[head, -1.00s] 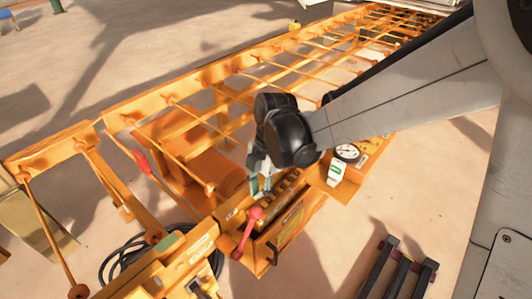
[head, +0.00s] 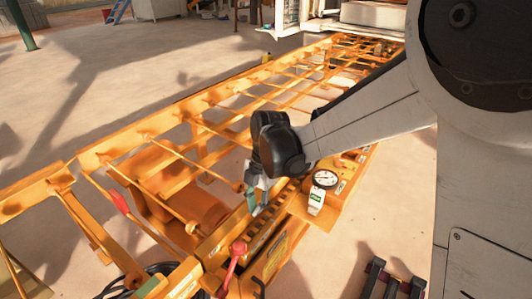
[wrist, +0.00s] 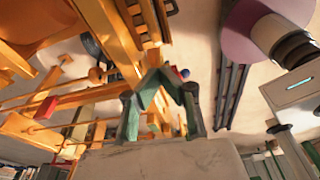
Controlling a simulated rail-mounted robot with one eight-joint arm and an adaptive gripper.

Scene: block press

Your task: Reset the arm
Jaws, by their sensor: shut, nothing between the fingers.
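My arm reaches in from the right in the head view and ends in my gripper (head: 257,208), which has green-tipped fingers. The gripper hangs over the orange machine frame (head: 110,150), close above a slotted control panel. A lever with a red knob (head: 238,247) stands below and left of the fingers, apart from them. In the wrist view the fingers (wrist: 160,74) lean together at their tips, shut and empty. How far the tips are from the panel is hard to tell.
A round white gauge (head: 325,179) and a white tag (head: 316,201) are right of the gripper. A red-handled lever (head: 119,201) is at left. Dark bars (head: 392,285) lie at lower right. Open floor (head: 60,100) surrounds the frame.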

